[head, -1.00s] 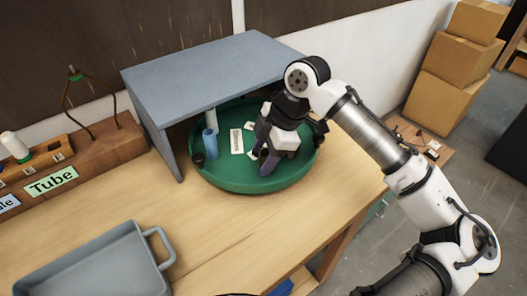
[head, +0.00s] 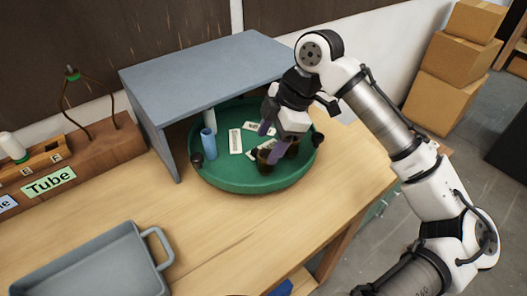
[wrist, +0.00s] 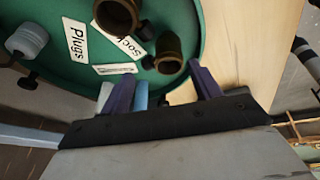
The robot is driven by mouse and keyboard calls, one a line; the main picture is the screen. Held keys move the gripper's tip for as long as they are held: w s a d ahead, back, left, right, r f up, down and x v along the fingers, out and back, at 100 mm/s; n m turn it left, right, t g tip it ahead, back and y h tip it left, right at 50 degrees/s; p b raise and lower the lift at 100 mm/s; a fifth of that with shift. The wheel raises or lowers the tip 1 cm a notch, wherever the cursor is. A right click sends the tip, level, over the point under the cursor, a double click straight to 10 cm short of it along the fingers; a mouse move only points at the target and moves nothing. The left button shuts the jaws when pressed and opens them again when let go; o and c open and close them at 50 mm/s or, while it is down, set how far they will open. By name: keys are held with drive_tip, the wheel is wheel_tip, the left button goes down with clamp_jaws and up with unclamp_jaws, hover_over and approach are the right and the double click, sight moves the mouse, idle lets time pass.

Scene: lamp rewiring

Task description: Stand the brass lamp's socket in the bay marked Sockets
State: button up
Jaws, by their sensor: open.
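Two dark brass sockets stand in the round green tray (head: 225,182), one (head: 264,163) nearer the front and one (head: 292,149) to its right. In the wrist view they appear as a larger one (wrist: 118,16) and one by my fingers (wrist: 168,55), open ends toward the camera. The Sockets card (wrist: 125,42) lies between them, partly covered. I cannot tell which socket is the brass lamp's. My gripper (head: 268,146) is open above the tray, its purple fingers apart and partly covering the sockets. It also shows in the wrist view (wrist: 162,72), with nothing held.
A grey shelf (head: 205,65) overhangs the back of the tray. A light blue tube (head: 209,145) stands at the tray's left. The Plugs card (wrist: 78,42) lies near a pale plug-like piece (wrist: 27,40). A grey bin (head: 90,265) stands front left; bench between is clear.

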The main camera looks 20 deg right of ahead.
drive_tip(key=v, duration=0.7)
drive_tip(key=shift+r+b, duration=0.2)
drive_tip(key=shift+b, duration=0.1)
drive_tip(key=shift+d, duration=0.1)
